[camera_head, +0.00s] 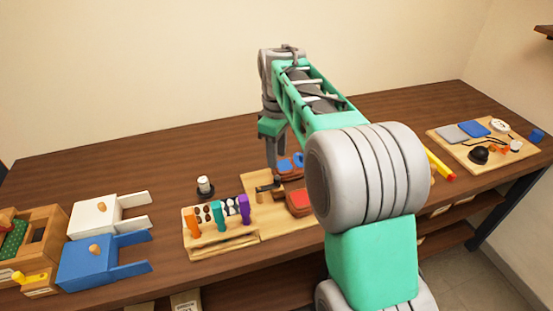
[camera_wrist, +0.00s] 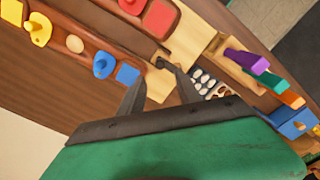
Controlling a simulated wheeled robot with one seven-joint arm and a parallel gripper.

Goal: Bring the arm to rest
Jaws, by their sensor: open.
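My gripper (camera_head: 272,155) points down over the workbench (camera_head: 130,165) in the head view, close behind the light wooden board (camera_head: 270,228). In the wrist view my gripper (camera_wrist: 160,78) shows two dark fingers spread apart with nothing between them. A small dark hammer-like piece (camera_head: 270,186) lies on the board near the fingers; it shows beyond the fingertips in the wrist view (camera_wrist: 163,61). My forearm and elbow hide part of the board and bench at the right. I cannot tell the exact height of the fingertips above the bench.
A rack holds orange (camera_head: 193,222), teal (camera_head: 218,216) and purple (camera_head: 244,208) tools. Red (camera_head: 299,201) and blue (camera_head: 285,165) pieces sit near my gripper. White (camera_head: 96,215) and blue (camera_head: 92,262) boxes stand farther left. The back-left bench is clear.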

